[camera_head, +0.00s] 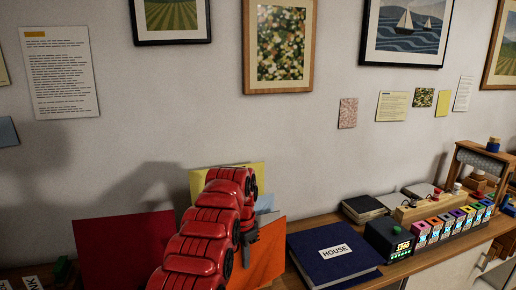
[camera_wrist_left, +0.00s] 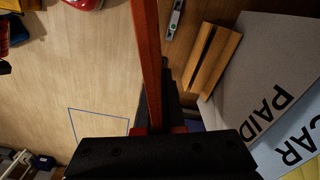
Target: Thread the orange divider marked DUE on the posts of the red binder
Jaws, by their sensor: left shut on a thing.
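My left gripper (camera_head: 250,236) is shut on the orange divider (camera_head: 268,256), which stands upright behind my red arm. In the left wrist view the divider (camera_wrist_left: 149,65) is seen edge-on, rising from the dark jaws (camera_wrist_left: 155,130); its DUE mark does not show. A red upright panel (camera_head: 120,252) at the left of the head view looks like the red binder's cover. Its posts are not visible, and my arm hides the area between. The divider appears to the right of this panel. My right gripper is not in view.
A yellow divider (camera_head: 227,172) stands behind my arm. Grey PAID (camera_wrist_left: 245,80) and light-blue CAR (camera_wrist_left: 295,140) dividers are at right in the wrist view, near a wooden block (camera_wrist_left: 212,60). A navy HOUSE binder (camera_head: 310,245) lies right of the arm. A blue outline (camera_wrist_left: 100,112) marks bare wood.

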